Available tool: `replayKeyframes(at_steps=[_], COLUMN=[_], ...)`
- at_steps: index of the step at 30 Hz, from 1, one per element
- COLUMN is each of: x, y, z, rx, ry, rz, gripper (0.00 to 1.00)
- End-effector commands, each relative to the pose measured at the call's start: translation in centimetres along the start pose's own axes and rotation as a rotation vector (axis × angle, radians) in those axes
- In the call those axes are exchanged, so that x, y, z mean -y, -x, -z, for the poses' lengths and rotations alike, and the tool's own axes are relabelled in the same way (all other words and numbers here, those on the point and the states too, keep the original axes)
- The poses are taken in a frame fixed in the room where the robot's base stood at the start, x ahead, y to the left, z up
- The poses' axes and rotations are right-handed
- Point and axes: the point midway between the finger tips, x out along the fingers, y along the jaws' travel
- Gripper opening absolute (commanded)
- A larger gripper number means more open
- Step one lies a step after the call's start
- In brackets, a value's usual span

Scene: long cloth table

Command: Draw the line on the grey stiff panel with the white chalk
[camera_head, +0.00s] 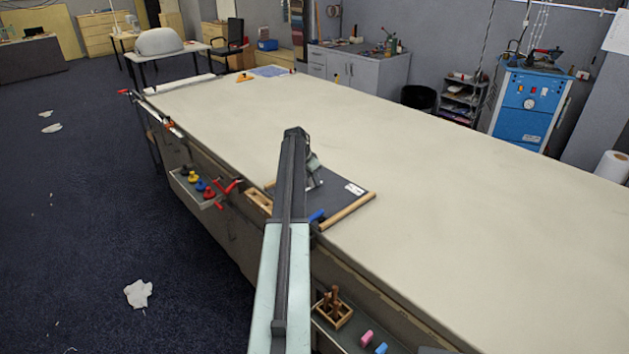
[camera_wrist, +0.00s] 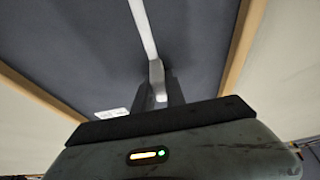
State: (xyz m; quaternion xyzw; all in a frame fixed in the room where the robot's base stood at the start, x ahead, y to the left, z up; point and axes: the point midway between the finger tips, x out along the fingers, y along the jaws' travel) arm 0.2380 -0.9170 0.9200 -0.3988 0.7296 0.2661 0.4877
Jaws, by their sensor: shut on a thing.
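The dark grey panel (camera_head: 343,190) lies on the long table between wooden strips and has a white label (camera_head: 355,188) on it. It fills much of the wrist view (camera_wrist: 75,50). My gripper (camera_head: 314,172) is low over the panel, partly hidden behind my arm in the head view. In the wrist view its jaws (camera_wrist: 161,82) are shut on the white chalk (camera_wrist: 160,96), which is mostly hidden between them. A pale straight stripe (camera_wrist: 142,25) runs from the jaw tips to the top edge. Whether the chalk tip touches the panel is unclear.
Wooden strips (camera_head: 347,212) edge the panel. A small blue thing (camera_head: 316,215) is at its near edge. Side trays hold coloured tools (camera_head: 205,190) and a wooden holder (camera_head: 334,310). The cloth table (camera_head: 450,200) is clear to the right and beyond.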

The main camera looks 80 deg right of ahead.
Motion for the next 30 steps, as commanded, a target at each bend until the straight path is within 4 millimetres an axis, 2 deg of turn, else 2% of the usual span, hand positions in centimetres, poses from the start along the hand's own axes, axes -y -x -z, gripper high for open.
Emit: replayKeyframes(at_steps=[5,14,22,30], x=[-0.1,-0.1,-0.2,-0.2], y=[0.5,0.6,1.1,1.2], z=[-0.9,-1.3,-2.7,-3.0], rx=[-0.001,-0.001,-0.001,-0.001], ry=[0.001,0.001,0.001,0.0], rz=[0.0,0.0,0.0,0.0], gripper=[0.0,0.0,0.0,0.0])
